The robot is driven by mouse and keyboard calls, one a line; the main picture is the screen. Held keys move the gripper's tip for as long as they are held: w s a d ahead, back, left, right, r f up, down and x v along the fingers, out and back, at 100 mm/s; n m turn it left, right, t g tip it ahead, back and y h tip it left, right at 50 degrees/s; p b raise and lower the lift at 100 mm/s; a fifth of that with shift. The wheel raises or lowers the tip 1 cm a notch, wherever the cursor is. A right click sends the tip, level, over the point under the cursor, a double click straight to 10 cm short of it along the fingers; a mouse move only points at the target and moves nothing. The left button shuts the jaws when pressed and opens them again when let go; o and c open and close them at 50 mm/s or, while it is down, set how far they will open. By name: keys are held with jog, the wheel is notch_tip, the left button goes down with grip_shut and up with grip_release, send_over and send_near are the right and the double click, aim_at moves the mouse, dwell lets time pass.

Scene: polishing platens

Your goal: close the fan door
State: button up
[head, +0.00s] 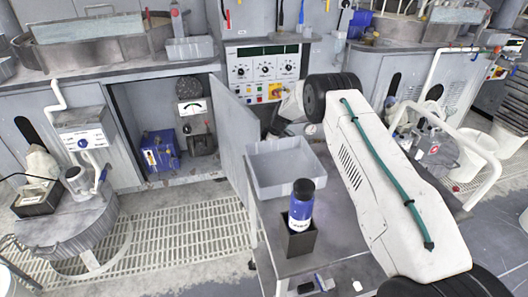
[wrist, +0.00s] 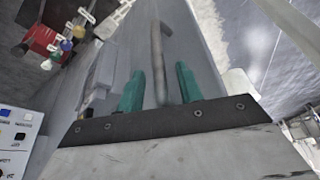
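The grey fan door (head: 237,130) stands swung open at the right side of a low cabinet in the head view. The cabinet opening shows a blue unit (head: 160,152) and a gauge box (head: 195,122) inside. In the wrist view, my gripper (wrist: 158,80) has its two teal fingers apart. A grey rod (wrist: 157,45) with a bent upper end shows between them, in front of a grey panel. I cannot tell whether it is part of the door or whether the fingers touch it. In the head view my arm's end is beside the control panel, fingertips hidden.
A cart with a grey tray (head: 285,182) and a blue bottle (head: 302,205) in a dark holder stands right of the door. A control panel (head: 265,68) is above it. Grated floor (head: 180,225) lies clear before the cabinet. A round stand (head: 75,230) is at left.

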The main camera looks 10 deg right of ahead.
jog(key=shift+w+a+f, duration=0.1)
jog(key=shift+a+f, duration=0.2)
jog(key=shift+f, duration=0.35)
grip_shut()
jog(key=shift+a, duration=0.1)
